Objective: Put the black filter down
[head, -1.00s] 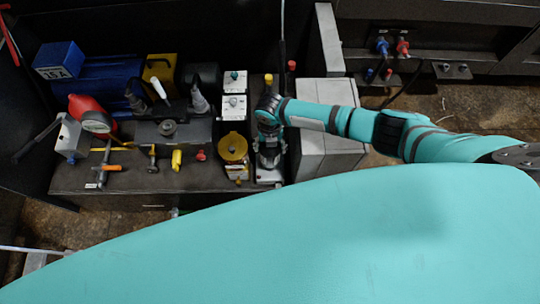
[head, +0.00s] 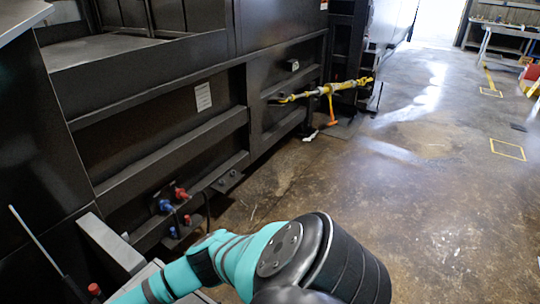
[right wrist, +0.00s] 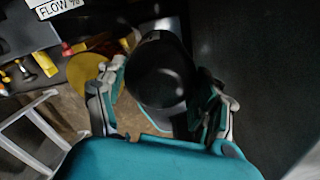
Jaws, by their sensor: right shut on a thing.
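The black filter (right wrist: 160,75) is a dark, rounded cylinder in the middle of the right wrist view. My right gripper (right wrist: 161,85) has one finger on each side of it and is shut on it. What lies directly beneath the filter is hidden by it and by the gripper. In the head view, part of my teal arm shows at the bottom, but neither gripper is in that picture. My left gripper is in neither current view.
The right wrist view shows a yellow round part (right wrist: 85,75), yellow-handled tools (right wrist: 42,63) and a pale frame (right wrist: 40,130). In the head view, the dark machine (head: 160,120) has blue and red connectors (head: 178,196) and a yellow bar (head: 335,88). Open floor (head: 440,200) lies right.

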